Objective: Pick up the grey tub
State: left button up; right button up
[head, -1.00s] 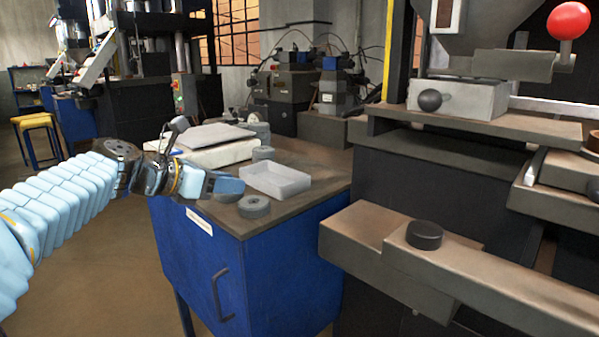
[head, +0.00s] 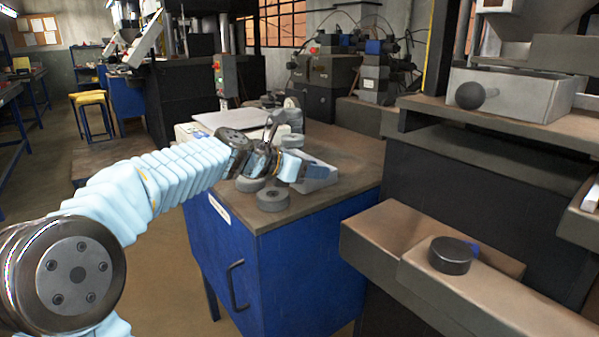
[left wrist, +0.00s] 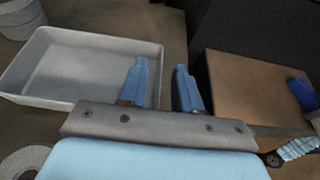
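The grey tub (head: 322,172) is a shallow, open, rectangular tray on the bench top, partly hidden behind my left gripper (head: 292,167). In the left wrist view the tub (left wrist: 85,62) is at the left, upright and empty where I can see into it. My left gripper (left wrist: 161,85) is open. Its two blue fingers show on either side of the tub's right wall, with nothing seen held between them. I cannot tell how far down they reach. A small blue patch behind a black knob may be part of my right gripper (head: 473,247); its state is unclear.
Grey flap discs (head: 273,199) lie on the blue cabinet's bench top (head: 345,150) near the tub, with more behind it. A white board (head: 228,119) lies at the back left. A brown machine ledge (head: 385,230) with a black knob (head: 450,255) stands at the right.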

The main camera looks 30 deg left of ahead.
pick_arm(q)
jog(key=x, duration=0.4)
jog(key=shift+d, duration=0.1)
jog(key=shift+s, duration=0.1)
jog(key=shift+c, duration=0.2)
grip_shut()
